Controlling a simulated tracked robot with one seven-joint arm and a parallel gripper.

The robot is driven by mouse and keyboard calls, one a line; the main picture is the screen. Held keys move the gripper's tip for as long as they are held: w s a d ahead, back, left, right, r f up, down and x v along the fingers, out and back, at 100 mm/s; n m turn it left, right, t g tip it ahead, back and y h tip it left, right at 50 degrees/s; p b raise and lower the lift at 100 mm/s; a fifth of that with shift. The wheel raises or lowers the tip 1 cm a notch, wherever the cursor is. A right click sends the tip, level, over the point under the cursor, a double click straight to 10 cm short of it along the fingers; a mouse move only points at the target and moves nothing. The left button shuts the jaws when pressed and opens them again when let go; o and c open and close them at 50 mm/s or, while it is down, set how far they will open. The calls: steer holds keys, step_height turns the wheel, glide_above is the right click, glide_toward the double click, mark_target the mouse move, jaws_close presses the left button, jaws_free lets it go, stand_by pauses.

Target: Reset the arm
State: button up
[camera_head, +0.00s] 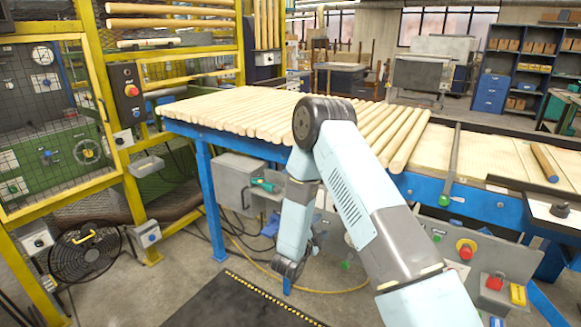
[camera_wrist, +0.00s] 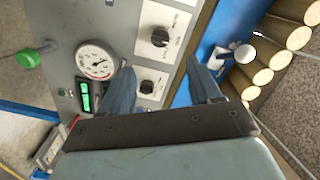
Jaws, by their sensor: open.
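My arm rises from the lower right of the head view, bends at a dark elbow joint above the edge of the blue table, and hangs down. My gripper (camera_head: 287,280) is at its lower end, in front of the table and above the floor, small and partly unclear there. In the wrist view my gripper (camera_wrist: 161,68) shows two blue-grey fingers spread apart with nothing between them. They point toward a grey control panel (camera_wrist: 118,25) with a round gauge (camera_wrist: 97,62), a green display (camera_wrist: 84,95) and black knobs (camera_wrist: 160,37).
Turned wooden rods (camera_head: 245,112) lie side by side on the blue table. A conveyor (camera_head: 490,155) with one dark-tipped rod (camera_head: 544,163) continues right. A yellow-framed mesh guard (camera_head: 50,120) and a fan (camera_head: 85,252) stand left. A dark mat (camera_head: 240,305) lies on the floor.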

step_height(320, 180, up, 24)
steer(key=w+a+n+g+y, duration=0.1)
steer(key=w+n+g+y, duration=0.1)
steer(key=n+y, duration=0.6)
steer(key=s+d+r+n+g+y, duration=0.15)
steer(key=s+r+n+y, duration=0.3)
steer(key=s+r, duration=0.65)
steer(key=s+d+r+n+g, duration=0.1)
steer(key=s+d+n, duration=0.1)
steer(key=s, duration=0.7)
steer(key=s+d+r+n+g+h, duration=0.1)
steer(key=s+d+r+n+g, duration=0.1)
steer(key=s, duration=0.8)
steer(key=s+d+r+n+g+h, duration=0.1)
steer(key=s+d+n+g, duration=0.1)
steer(key=s, duration=0.8)
steer(key=shift+s+d+r+n, duration=0.2)
steer(key=shift+d+n, duration=0.45)
steer(key=shift+d, duration=0.25)
steer(key=shift+g, duration=0.25)
